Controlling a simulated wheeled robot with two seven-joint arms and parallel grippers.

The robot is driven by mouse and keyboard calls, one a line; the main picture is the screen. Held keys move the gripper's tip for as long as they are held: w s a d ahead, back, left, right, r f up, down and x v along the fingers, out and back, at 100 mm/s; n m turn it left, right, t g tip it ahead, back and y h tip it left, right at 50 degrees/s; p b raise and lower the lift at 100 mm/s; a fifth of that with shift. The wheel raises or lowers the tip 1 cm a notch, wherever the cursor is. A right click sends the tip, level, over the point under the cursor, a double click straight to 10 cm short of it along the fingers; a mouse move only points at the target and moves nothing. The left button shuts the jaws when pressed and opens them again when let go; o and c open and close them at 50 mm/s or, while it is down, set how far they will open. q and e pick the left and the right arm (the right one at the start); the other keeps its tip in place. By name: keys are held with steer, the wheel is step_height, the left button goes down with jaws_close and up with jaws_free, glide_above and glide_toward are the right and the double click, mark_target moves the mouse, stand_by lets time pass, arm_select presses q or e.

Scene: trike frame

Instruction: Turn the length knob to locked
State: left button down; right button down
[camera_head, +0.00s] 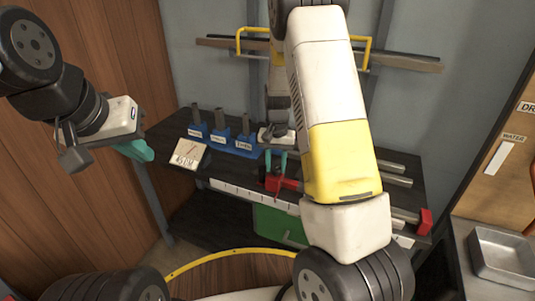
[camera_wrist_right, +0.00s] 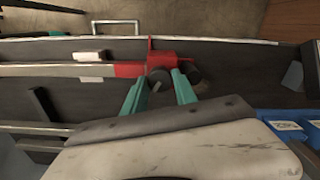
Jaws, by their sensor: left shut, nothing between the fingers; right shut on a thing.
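A red clamp block (camera_head: 283,184) sits on the long pale ruler bar at the bench's front edge; it also shows in the right wrist view (camera_wrist_right: 130,69). A dark round knob (camera_wrist_right: 160,75) is at this block. My right gripper (camera_head: 276,162) is at the block, its teal fingers also in the right wrist view (camera_wrist_right: 164,77). The fingers are shut on the dark knob, which partly shows between their tips. The knob's turn position and any lock marking cannot be read. My left gripper (camera_head: 136,150) is shut and empty, left of the bench.
Blue holders (camera_head: 220,139) with grey tubes and a small lettered card (camera_head: 190,154) stand on the dark bench. Another red block (camera_head: 425,221) is at the right end. A green panel (camera_head: 279,225) hangs below. A metal tray (camera_head: 502,256) is at right.

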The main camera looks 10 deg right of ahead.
mark_target(276, 168)
steer(key=m, duration=0.5)
steer(key=shift+w+r+m, duration=0.1)
steer(key=shift+m, duration=0.2)
steer(key=m, duration=0.4)
steer(key=shift+m, duration=0.3)
steer(key=c, duration=1)
jaws_free()
step_height(276, 168, up, 8)
steer(key=shift+f, duration=0.15)
